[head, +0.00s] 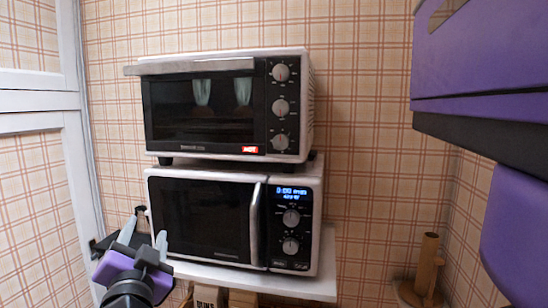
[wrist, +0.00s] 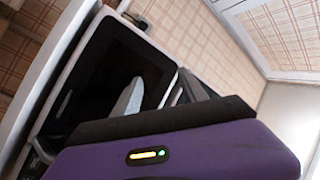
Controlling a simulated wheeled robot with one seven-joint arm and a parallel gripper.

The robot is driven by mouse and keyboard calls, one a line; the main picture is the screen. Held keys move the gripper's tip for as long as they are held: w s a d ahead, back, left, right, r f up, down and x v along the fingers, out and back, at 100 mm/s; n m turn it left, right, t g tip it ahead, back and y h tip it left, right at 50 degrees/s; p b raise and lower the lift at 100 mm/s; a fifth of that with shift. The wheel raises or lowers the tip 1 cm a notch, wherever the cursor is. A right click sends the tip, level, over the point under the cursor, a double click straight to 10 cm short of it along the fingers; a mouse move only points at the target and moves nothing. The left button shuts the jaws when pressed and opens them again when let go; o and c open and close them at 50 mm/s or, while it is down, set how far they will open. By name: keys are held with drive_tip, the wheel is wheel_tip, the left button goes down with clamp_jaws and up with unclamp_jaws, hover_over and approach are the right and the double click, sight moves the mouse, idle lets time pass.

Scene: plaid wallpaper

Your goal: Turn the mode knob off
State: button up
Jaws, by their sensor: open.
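A toaster oven (head: 205,108) with a white body and dark glass door stands on top of a white microwave (head: 200,215). Its right panel has a top knob (head: 281,73), a middle knob (head: 280,107) and a bottom knob (head: 280,141). Their labels are too small to read, so I cannot tell which is the mode knob. The microwave has two knobs of its own. My gripper (head: 145,238) is open and empty at the lower left, in front of the microwave's left side, well away from all knobs. The wrist view shows its grey fingers (wrist: 155,95) before a dark glass door.
A white shelf (head: 300,287) bears both appliances. The microwave's vertical handle (head: 255,222) stands out from its front. A wooden holder with an upright post (head: 428,265) stands at the lower right. A white-framed panel (head: 75,170) is at the left.

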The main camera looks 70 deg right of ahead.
wheel_tip(320, 180, up, 8)
drive_tip(key=s+d+m+g+h, duration=0.2)
drive_tip(key=d+m+g, duration=0.15)
drive_tip(key=m, duration=0.25)
drive_tip(key=m+g+y+b, duration=0.1)
drive_tip(key=m+g+y, duration=0.3)
drive_tip(key=m+g, duration=1.15)
approach(279, 107)
drive_tip(key=s+m+t, duration=0.2)
drive_tip(key=m+t, duration=0.2)
drive_tip(key=m, duration=0.1)
drive_tip(key=shift+n+h, duration=0.25)
drive_tip(key=shift+h, duration=0.05)
drive_tip(key=shift+s+r+x, duration=0.1)
drive_tip(key=shift+r+x, duration=0.05)
drive_tip(key=shift+x, duration=1.7)
drive_tip(key=shift+s+r+x, duration=0.1)
drive_tip(key=shift+r+x, duration=0.05)
drive_tip(key=shift+x, duration=1.75)
clamp_jaws()
